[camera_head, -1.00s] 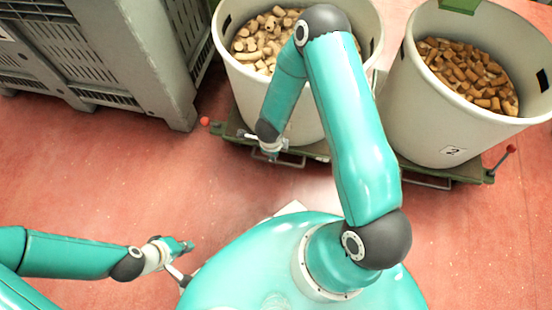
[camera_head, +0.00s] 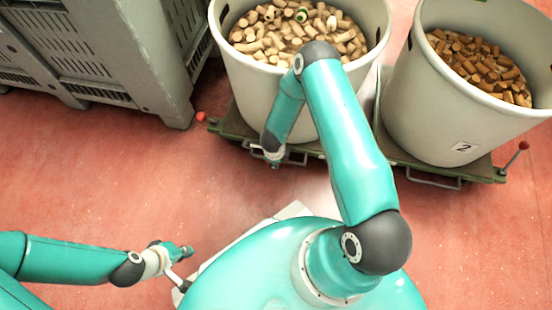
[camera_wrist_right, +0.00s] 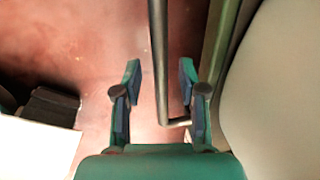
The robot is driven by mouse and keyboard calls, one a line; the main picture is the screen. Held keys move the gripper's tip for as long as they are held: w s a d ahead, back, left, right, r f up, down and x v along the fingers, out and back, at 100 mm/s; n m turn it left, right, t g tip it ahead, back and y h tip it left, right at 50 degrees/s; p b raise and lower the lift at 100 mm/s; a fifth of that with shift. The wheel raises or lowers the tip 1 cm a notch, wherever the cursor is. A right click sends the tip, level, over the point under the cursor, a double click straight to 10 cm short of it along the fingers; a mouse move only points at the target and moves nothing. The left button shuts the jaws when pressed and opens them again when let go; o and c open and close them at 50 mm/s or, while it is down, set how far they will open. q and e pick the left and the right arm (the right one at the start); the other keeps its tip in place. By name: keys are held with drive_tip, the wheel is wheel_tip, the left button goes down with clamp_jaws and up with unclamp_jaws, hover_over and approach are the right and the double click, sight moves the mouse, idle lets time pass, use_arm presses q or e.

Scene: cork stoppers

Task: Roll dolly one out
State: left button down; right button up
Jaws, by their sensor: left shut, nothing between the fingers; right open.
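The dolly on the left (camera_head: 228,125) is a low green platform under a pale bin (camera_head: 245,85) of light corks; no number shows on it. Its grey bar handle (camera_head: 297,160) is at the front edge. My right gripper (camera_head: 273,160) is at this handle, pointing down. In the right wrist view the right gripper (camera_wrist_right: 160,85) is open, with the grey bar (camera_wrist_right: 158,65) running between its fingers, nearer the right finger at its bent end. My left gripper (camera_head: 186,251) is shut and empty, low over the floor at left, away from the dolly.
A second bin (camera_head: 410,110) labelled 2, with darker corks, stands on another green dolly (camera_head: 480,171) close on the right. A grey slatted crate (camera_head: 150,60) stands at left. Red knobs (camera_head: 200,117) mark the dollies' outer corners. The red floor (camera_head: 90,180) in front is open.

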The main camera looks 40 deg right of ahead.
clamp_jaws()
drive_tip(key=shift+a, duration=0.1)
idle(0.3)
